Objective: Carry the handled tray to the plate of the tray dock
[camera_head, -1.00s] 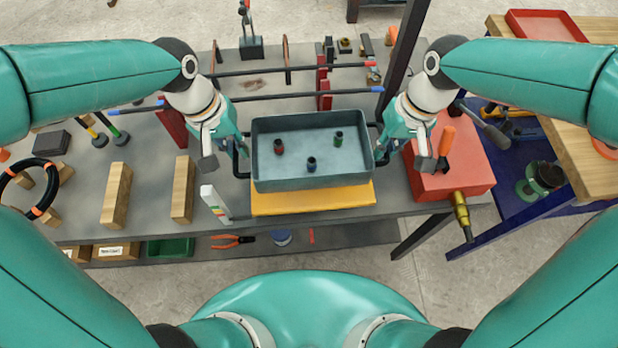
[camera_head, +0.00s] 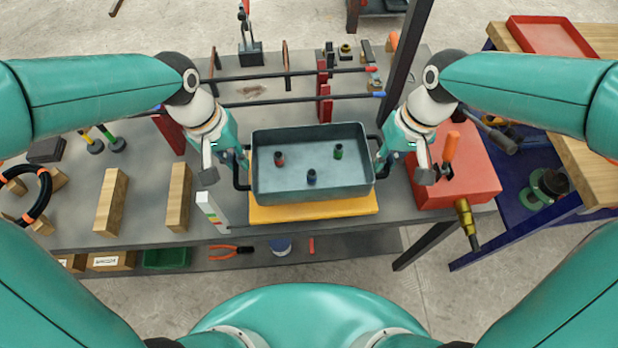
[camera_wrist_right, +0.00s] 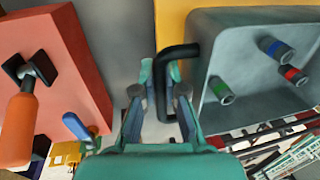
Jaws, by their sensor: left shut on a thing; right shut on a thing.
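The handled tray (camera_head: 312,188) is a grey-blue open box with black side handles. It holds small red, blue and green cylinders. My left gripper (camera_head: 240,168) is shut on its left handle. My right gripper (camera_head: 383,165) is shut on its right handle; in the right wrist view the fingers (camera_wrist_right: 160,85) are around the black handle (camera_wrist_right: 178,52). The yellow plate of the tray dock (camera_head: 315,210) shows below the tray's near side. The tray looks level and overlaps the plate. The tray hides most of the plate, and I cannot tell whether they touch.
A red box (camera_head: 470,185) with an orange-handled clamp stands close to my right gripper. A small white block (camera_head: 212,212) stands left of the plate. Wooden blocks (camera_head: 179,197) lie further left. Rods on red supports (camera_head: 323,100) are behind the tray.

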